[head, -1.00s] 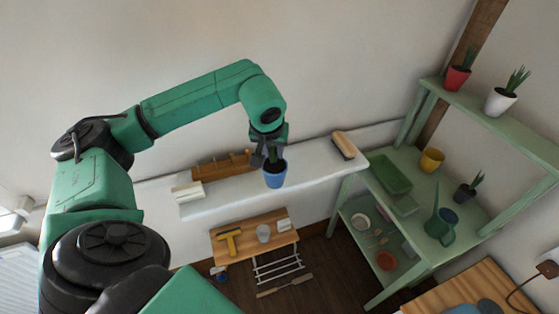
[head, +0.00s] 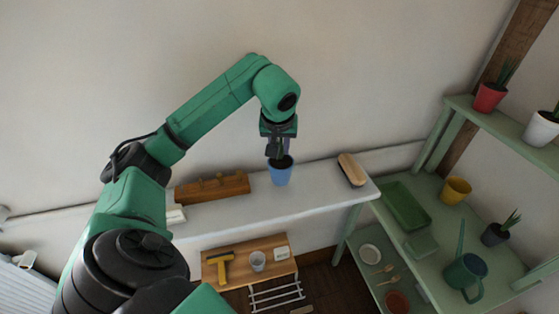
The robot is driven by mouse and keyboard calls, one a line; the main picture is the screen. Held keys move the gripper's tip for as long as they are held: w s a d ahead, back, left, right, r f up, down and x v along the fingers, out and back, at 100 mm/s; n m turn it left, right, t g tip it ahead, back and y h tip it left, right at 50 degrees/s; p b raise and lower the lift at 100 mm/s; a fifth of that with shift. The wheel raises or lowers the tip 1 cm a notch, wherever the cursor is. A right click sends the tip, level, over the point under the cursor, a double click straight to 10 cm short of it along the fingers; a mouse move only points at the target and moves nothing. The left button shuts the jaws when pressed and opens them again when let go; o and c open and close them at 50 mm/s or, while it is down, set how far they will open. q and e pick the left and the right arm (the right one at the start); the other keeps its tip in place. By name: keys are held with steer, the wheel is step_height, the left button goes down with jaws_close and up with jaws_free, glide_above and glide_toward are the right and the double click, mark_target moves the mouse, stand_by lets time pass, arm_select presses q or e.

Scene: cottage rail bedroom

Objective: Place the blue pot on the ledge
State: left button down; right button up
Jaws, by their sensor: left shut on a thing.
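The blue pot (head: 281,175) holds a small dark green plant, mostly hidden by my gripper. My left gripper (head: 279,155) is above the pot, pointing down, and shut on it at its rim or plant; which of these is hard to see. The pot is upright over the white ledge (head: 250,207) that runs along the wall. I cannot tell for sure whether its base touches the ledge. My right gripper does not show.
On the ledge, a wooden block rack (head: 212,187) stands left of the pot and a brush (head: 351,170) lies to its right. A green shelf unit (head: 443,238) with several pots stands at the right. A low wooden stool (head: 247,267) is below the ledge.

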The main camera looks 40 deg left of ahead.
mark_target(278, 160)
arm_select(q)
steer(key=f, duration=0.3)
steer(key=shift+s, duration=0.2)
steer(key=shift+f, duration=0.5)
steer(key=c, duration=0.7)
jaws_free()
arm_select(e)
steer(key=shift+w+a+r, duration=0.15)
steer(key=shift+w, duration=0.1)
arm_select(q)
steer(key=shift+r, duration=0.15)
steer(key=v, duration=1.2)
steer(key=shift+s, duration=0.1)
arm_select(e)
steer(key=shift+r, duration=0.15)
